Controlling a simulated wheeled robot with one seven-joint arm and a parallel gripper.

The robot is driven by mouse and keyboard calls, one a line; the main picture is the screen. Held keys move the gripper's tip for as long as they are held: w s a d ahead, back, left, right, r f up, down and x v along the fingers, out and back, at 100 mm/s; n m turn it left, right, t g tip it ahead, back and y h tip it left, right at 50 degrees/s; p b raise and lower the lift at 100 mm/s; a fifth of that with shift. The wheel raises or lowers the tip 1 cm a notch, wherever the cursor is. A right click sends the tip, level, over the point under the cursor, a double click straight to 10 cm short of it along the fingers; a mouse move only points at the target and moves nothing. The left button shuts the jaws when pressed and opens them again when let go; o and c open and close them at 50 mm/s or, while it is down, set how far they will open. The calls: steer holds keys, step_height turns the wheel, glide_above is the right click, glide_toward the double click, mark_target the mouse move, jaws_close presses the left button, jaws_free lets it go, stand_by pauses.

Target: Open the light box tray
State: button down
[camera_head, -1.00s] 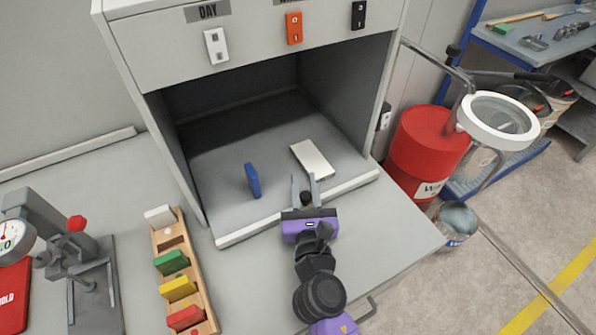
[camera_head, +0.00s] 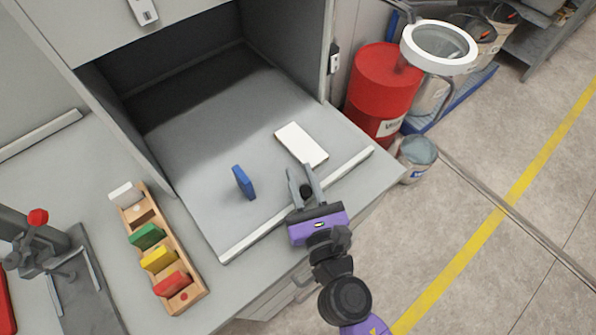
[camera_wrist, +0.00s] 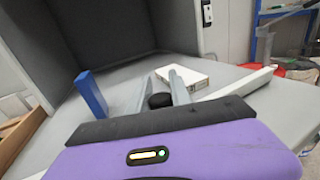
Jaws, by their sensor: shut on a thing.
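The light box (camera_head: 288,52) is a grey cabinet with an open front. Its grey tray (camera_head: 205,140) sticks out of the opening, with a pale raised lip along the front edge. A black knob (camera_head: 306,191) is near the middle of that front edge; the wrist view also shows it (camera_wrist: 160,100). My purple and black gripper (camera_head: 300,171) is shut on the knob, one finger on each side. A blue block (camera_head: 243,182) stands upright on the tray, left of my gripper. A white block (camera_head: 301,144) lies flat on it, just beyond my fingers.
A wooden rack (camera_head: 160,250) with coloured pieces stands on the bench left of the tray. A gauge stand (camera_head: 40,255) is farther left. A red drum (camera_head: 383,85) and a bucket (camera_head: 416,158) stand on the floor at right. The floor in front is clear.

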mark_target(307, 197)
steer(key=shift+a, duration=0.1)
steer(key=c, duration=1.2)
jaws_free()
steer(key=b+v, duration=0.2)
steer(key=v, duration=0.4)
steer(key=shift+s+f, duration=0.15)
steer(key=shift+s, duration=0.05)
steer(key=shift+s+b, duration=0.35)
steer(key=shift+s, duration=0.3)
